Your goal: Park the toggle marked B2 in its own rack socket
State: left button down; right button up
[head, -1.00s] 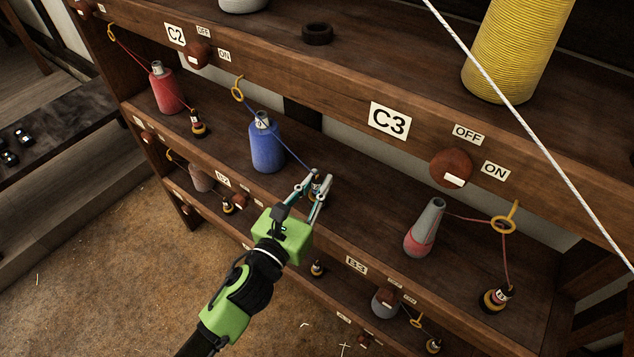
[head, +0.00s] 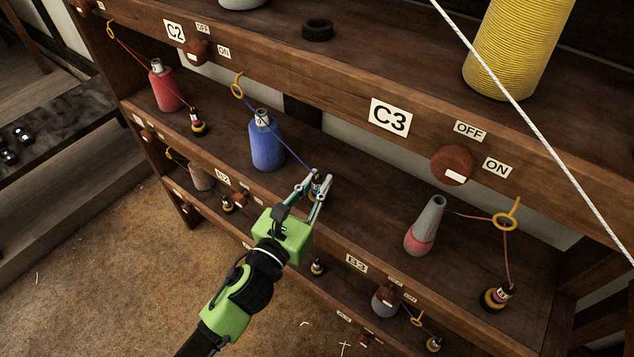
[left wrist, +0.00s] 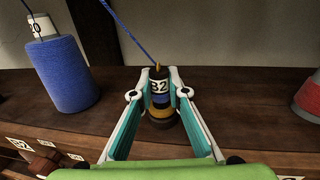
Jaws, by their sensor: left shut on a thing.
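My left gripper (head: 314,184) is shut on a small dark toggle (left wrist: 159,88) with a white label; the label's end reads "2" and its first character is partly hidden. The toggle stands upright between the fingertips, over a dark round base (left wrist: 161,136) on the shelf; a yellowish band shows low on it. I cannot tell whether it is fully seated. A blue thread (left wrist: 125,31) runs from its top, and in the head view up to a yellow ring (head: 237,90) by the blue bobbin (head: 266,140). My right gripper is out of view.
A grey and red bobbin (head: 425,226) stands to the right on the same shelf, with another toggle (head: 497,295) near it. A red bobbin (head: 167,87) and its toggle (head: 197,122) are to the left. The C3 board (head: 350,96) runs above the gripper.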

pick_arm(q)
jog(key=shift+f, duration=0.2)
jog(key=shift+f, duration=0.1)
jog(key=c, duration=2.2)
grip_release()
jog(key=shift+c, duration=0.2)
jog(key=shift+s+a, duration=0.1)
jog(key=shift+s, duration=0.05)
